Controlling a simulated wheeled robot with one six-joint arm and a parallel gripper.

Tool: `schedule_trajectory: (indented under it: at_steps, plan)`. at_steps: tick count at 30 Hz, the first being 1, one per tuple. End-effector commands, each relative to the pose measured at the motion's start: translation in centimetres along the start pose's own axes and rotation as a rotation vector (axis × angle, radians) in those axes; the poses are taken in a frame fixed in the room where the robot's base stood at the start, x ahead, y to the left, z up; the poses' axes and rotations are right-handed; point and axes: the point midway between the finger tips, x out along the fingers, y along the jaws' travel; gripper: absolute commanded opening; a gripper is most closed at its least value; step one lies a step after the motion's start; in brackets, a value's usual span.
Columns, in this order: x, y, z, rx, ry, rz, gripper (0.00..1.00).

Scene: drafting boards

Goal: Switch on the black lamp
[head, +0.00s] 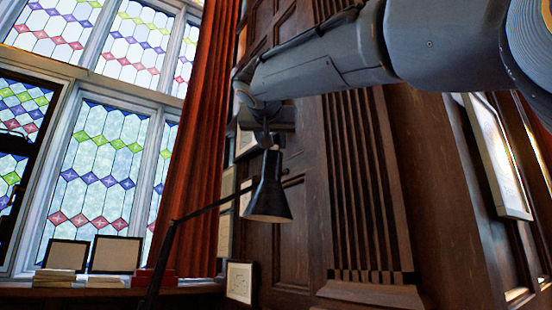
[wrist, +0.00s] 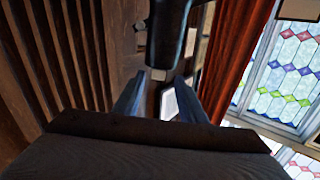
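The black lamp (head: 268,192) has a cone shade on a thin jointed arm, with its mouth facing down. No clear glow shows from it. My gripper (head: 265,138) is just above the narrow top of the shade in the head view; its fingers are small and dark there. In the wrist view my gripper (wrist: 160,88) has two bluish fingers spread apart, with nothing clearly held between them. The dark lamp (wrist: 168,32) shows just beyond the fingertips, with a small grey end toward them. I cannot tell whether they touch.
A red curtain (head: 195,150) hangs behind the lamp, left of the panelled wood wall (head: 290,230). Stained-glass windows (head: 100,170) are at the left. Two dark-framed panels (head: 115,255) stand on the sill. A small frame (head: 240,281) leans below the lamp.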

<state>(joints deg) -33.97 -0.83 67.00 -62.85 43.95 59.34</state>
Motion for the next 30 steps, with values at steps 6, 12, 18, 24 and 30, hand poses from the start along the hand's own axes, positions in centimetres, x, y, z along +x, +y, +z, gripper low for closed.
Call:
schedule_trajectory:
  at_steps: [6, 12, 18, 24, 30]
  plan:
    - [2.1, 0.5, -0.1, -0.001, -0.002, 0.009, 0.38]
    - [5.3, 0.6, -0.1, -0.002, -0.002, 0.010, 0.38]
    - [7.3, 0.5, -0.1, -0.001, -0.001, 0.006, 0.38]
    - [7.9, 0.4, 0.1, -0.001, -0.002, 0.004, 0.38]
    - [7.9, 0.3, 0.1, -0.001, -0.002, 0.003, 0.32]
